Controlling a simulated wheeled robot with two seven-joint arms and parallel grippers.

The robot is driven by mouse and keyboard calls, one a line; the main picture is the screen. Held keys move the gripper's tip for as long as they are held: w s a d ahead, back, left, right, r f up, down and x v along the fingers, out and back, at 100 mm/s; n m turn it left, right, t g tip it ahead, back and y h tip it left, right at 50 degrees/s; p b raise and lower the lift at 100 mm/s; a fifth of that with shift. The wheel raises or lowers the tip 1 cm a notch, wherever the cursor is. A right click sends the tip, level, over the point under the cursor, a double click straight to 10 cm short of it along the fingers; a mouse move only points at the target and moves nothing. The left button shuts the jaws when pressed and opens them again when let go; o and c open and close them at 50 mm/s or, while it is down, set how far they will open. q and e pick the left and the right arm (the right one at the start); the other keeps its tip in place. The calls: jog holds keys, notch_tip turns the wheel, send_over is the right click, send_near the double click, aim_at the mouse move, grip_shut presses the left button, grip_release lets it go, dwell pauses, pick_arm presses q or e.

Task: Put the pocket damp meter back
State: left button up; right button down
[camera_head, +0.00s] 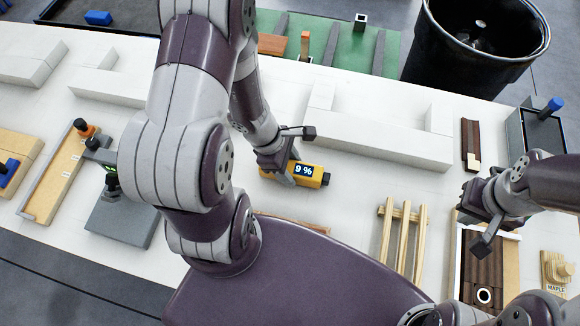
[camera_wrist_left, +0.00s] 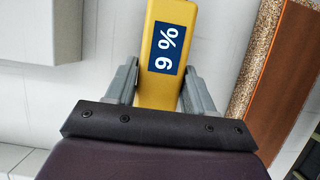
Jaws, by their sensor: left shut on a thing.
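The pocket damp meter (camera_head: 312,175) is a yellow block with a dark display reading 9 %. My left gripper (camera_head: 290,168) is shut on it near the middle of the white bench. In the left wrist view the meter (camera_wrist_left: 154,28) sits between the two grey fingers (camera_wrist_left: 158,88), its display facing the camera. I cannot tell whether it touches the bench or is just above it. My right gripper (camera_head: 480,222) looks open and empty, above a tray of dark strips at the right.
Long white blocks (camera_head: 385,138) stand behind the meter. Wooden slats (camera_head: 403,235) lie to its right, and a grey block (camera_head: 122,222) sits at left. A black bin (camera_head: 475,60) stands beyond the bench. A brown cork-edged board (camera_wrist_left: 275,75) lies beside the meter.

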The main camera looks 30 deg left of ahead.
pick_arm(q)
jog(key=shift+w+a+f, duration=0.15)
jog(key=shift+f, duration=0.15)
jog(key=o, duration=1)
jog(key=shift+c, duration=0.2)
jog(key=shift+o, duration=0.9)
